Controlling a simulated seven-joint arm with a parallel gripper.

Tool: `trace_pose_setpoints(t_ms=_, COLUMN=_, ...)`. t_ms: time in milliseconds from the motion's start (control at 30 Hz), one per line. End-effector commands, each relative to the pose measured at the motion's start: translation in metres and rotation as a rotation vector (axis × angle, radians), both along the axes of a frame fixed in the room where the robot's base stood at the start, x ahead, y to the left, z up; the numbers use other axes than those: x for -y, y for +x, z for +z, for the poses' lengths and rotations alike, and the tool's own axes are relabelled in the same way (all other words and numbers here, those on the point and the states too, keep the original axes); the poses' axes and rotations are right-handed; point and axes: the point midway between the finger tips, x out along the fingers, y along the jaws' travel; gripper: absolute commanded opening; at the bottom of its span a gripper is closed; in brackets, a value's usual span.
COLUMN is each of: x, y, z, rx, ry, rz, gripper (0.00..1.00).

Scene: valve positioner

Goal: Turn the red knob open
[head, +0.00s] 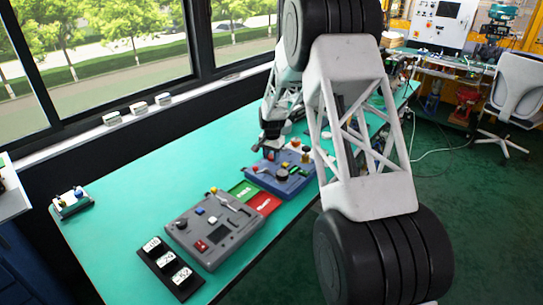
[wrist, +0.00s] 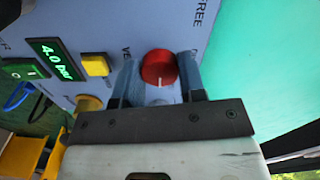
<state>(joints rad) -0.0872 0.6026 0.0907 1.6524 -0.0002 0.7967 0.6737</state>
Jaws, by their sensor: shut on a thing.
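The red knob (wrist: 158,65) is on a light blue-grey panel in the wrist view, with a white mark at its lower edge. My gripper (wrist: 158,79) has one finger on each side of the knob and is shut on it. The panel lettering beside it is partly hidden; "FREE" shows at the upper right.
A green display (wrist: 55,59) reads 4.0 bar, beside a yellow button (wrist: 95,65) and a green-and-black switch (wrist: 24,70). A grey control box (head: 235,247), green and red cards (head: 264,203) and a black label stand (head: 184,287) are nearer.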

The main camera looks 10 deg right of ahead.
Motion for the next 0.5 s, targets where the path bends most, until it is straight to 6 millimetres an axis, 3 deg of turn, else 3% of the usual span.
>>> trace_pose_setpoints(t_ms=500, x=0.0001, y=0.0004, z=0.0011, rx=0.002, ry=0.0, rz=0.187, gripper=0.14)
